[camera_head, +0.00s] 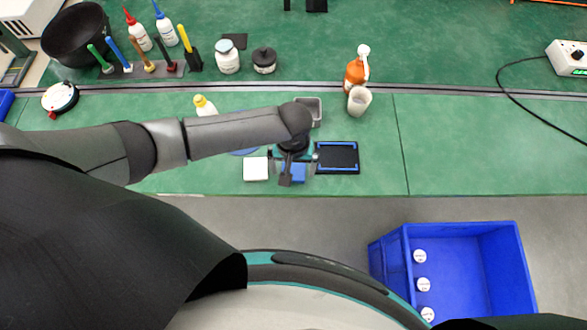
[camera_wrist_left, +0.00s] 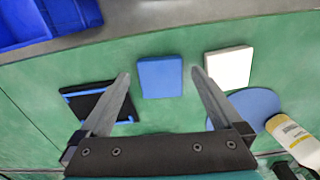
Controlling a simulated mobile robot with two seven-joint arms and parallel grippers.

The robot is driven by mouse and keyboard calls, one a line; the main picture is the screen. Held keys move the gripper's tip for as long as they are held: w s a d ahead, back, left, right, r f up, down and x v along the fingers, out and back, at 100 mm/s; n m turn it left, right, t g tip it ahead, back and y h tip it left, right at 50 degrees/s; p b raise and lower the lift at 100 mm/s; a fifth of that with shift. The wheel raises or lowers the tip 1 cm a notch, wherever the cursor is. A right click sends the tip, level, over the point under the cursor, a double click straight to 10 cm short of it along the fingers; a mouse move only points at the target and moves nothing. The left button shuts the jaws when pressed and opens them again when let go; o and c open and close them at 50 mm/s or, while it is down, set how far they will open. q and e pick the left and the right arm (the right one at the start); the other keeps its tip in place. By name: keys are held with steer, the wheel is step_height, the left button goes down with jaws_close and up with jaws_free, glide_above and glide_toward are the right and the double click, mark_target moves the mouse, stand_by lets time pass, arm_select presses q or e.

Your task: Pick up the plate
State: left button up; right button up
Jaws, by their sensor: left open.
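Several flat pieces lie on the green bench, and I cannot tell which is called the plate. A blue rectangular piece (camera_head: 294,173) lies below my left gripper (camera_head: 292,168), which partly hides it. In the left wrist view the blue piece (camera_wrist_left: 160,77) shows between the open, empty fingertips (camera_wrist_left: 160,75). A white square piece (camera_head: 256,168) lies just left of it, also in the wrist view (camera_wrist_left: 229,67). A blue round disc (camera_wrist_left: 252,107) is partly behind a finger; my arm mostly covers it in the head view. My right gripper is not in view.
A black tray with blue corners (camera_head: 338,157) lies close right of the gripper. A blue crate (camera_head: 462,227) is beyond the bench's front edge.

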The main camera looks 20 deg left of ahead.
mark_target(294, 171)
arm_select(q)
steer(key=shift+f, duration=1.2)
steer(key=shift+c, duration=0.4)
steer(key=c, duration=1.2)
